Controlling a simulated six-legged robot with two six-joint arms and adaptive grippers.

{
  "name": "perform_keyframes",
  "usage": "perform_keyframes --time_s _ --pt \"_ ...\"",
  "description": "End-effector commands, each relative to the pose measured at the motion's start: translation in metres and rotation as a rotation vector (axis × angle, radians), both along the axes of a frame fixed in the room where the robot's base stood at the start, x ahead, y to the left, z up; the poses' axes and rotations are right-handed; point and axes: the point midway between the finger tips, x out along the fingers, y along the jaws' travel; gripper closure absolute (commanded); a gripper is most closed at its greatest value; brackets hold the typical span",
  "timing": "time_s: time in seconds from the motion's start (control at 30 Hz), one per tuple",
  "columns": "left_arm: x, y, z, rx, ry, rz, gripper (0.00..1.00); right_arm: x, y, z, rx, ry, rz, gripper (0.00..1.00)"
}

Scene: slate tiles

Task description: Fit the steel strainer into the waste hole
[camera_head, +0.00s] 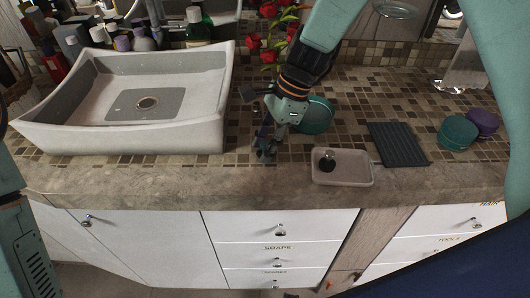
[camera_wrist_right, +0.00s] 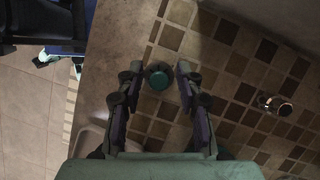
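My right gripper (camera_head: 265,152) points down close above the counter, between sink and tray. In the right wrist view its fingers (camera_wrist_right: 159,75) are apart. A dark piece with a teal round top (camera_wrist_right: 159,80) shows between them, with gaps on both sides. My left gripper is out of view.
A teal round container (camera_head: 316,115) stands close behind my right gripper. A dark ribbed mat (camera_head: 397,144) and teal and purple lidded jars (camera_head: 457,132) (camera_head: 483,121) lie to the right. Red flowers (camera_head: 270,48) and bottles (camera_head: 197,26) stand at the back.

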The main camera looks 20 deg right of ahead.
Motion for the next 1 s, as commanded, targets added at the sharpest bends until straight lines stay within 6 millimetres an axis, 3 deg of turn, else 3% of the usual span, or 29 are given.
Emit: perform_keyframes --time_s 0.23,0.53,1.0 --pt "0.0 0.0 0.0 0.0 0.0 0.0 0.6 0.0 0.0 0.0 -0.001 0.0 0.0 0.88" --pt "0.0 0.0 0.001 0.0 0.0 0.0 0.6 0.0 0.0 0.006 -0.001 -0.002 0.0 0.88" --pt "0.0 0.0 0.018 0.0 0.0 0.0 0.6 0.001 0.0 0.088 0.0 -0.003 0.001 0.88"
